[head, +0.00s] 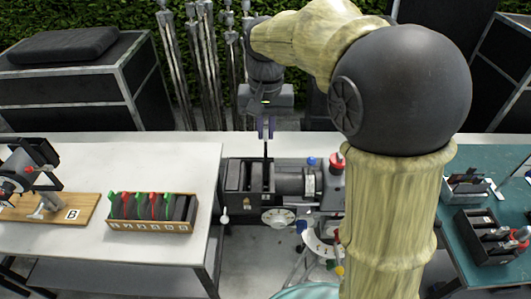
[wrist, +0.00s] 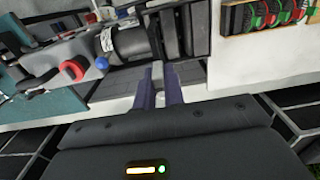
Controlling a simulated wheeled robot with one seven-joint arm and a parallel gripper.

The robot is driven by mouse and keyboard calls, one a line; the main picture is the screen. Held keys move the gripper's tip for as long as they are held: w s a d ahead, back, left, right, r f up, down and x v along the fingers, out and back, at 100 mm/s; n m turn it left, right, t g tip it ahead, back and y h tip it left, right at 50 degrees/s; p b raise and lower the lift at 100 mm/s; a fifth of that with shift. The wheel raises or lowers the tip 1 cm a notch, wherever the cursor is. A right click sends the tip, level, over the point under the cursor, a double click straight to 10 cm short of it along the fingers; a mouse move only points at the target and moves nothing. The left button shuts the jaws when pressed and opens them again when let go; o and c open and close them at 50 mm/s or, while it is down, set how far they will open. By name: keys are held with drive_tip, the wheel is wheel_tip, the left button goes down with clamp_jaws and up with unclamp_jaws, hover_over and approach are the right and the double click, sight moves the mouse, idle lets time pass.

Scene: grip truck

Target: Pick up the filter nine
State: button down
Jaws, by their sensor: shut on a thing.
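My gripper (head: 266,128) points down over the dark slotted box (head: 234,178) at the left end of a grey machine between the tables. It is shut on a thin, dark plate (head: 266,150), seen nearly edge-on, which fits a filter. The plate's lower end is just above or at the box; I cannot tell if it touches. In the wrist view, my gripper's purple fingers (wrist: 159,88) are close together, with the slotted box (wrist: 185,32) beyond them. No number nine is readable on the held plate.
A wooden rack (head: 150,226) of dark filters with red and green tabs stands on the left white table (head: 150,165). Left of it is a wooden board (head: 50,208) marked B. The right green table (head: 462,160) holds dark trays. Metal stands (head: 180,70) rise behind.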

wheel_tip(320, 180, up, 5)
drive_tip(key=shift+w, duration=0.1)
idle(0.7)
